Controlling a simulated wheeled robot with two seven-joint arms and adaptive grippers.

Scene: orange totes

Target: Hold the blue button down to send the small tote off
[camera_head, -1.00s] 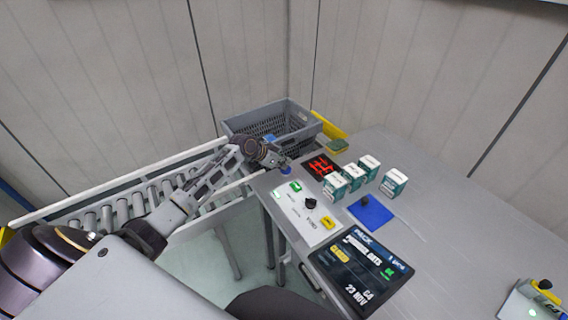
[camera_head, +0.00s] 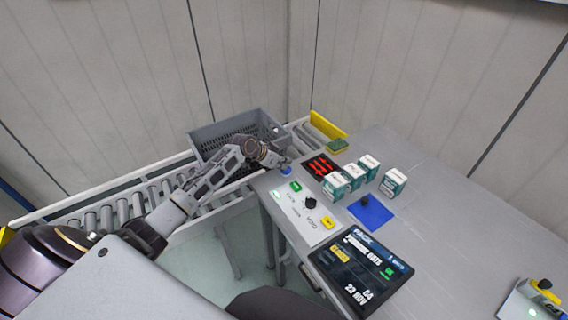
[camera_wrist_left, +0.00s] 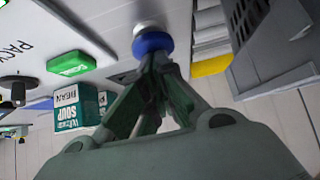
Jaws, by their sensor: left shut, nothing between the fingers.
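The blue button (camera_head: 286,172) is at the far left corner of the control panel, next to the conveyor. My left gripper (camera_head: 281,163) is shut and empty, with its fingertips at the button. In the left wrist view the closed fingertips (camera_wrist_left: 154,62) meet the blue cap (camera_wrist_left: 152,43) and appear to touch it; how far it is pressed in I cannot tell. The small grey tote (camera_head: 205,145) stands on the roller conveyor (camera_head: 105,213) behind my left arm, and part of it also shows in the left wrist view (camera_wrist_left: 262,45). My right gripper is not in view.
The panel (camera_head: 300,215) also bears a green button (camera_head: 296,186), a black knob (camera_head: 310,203) and a yellow button (camera_head: 327,222). Several white-and-green boxes (camera_head: 368,168), a blue pad (camera_head: 371,211) and a dark screen (camera_head: 358,268) are on the table. The table's right side is mostly clear.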

